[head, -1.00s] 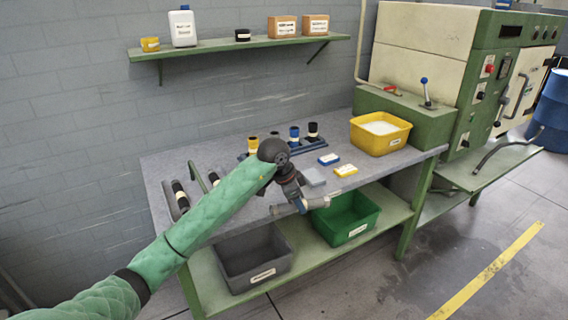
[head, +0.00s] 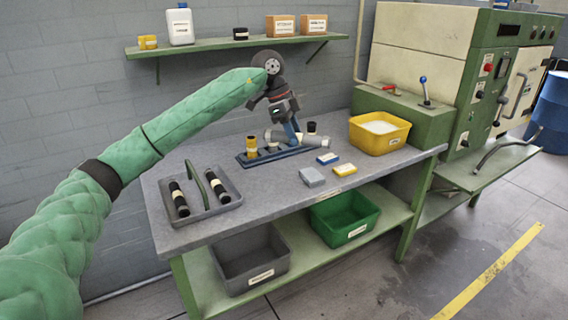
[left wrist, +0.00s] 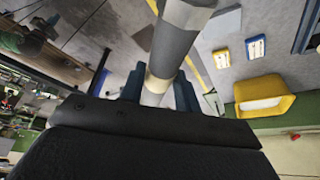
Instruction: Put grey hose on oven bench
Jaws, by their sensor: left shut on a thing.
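The grey hose (head: 314,141) is a short, thick grey cylinder with lighter ends. It lies crosswise in my left gripper (head: 292,134), above the back of the workbench in the head view. The gripper points down, and its blue fingers are shut on the hose. In the left wrist view the hose (left wrist: 176,40) runs up from between the fingers (left wrist: 160,88). The oven bench (head: 480,170) is the green shelf before the cream-and-green oven (head: 430,45) at right. My right gripper is not in view.
Behind and below the hose is a blue rack (head: 252,160) with coloured tubes. A yellow bin (head: 380,133) stands between the hose and the oven. A grey tray (head: 207,210) sits at left.

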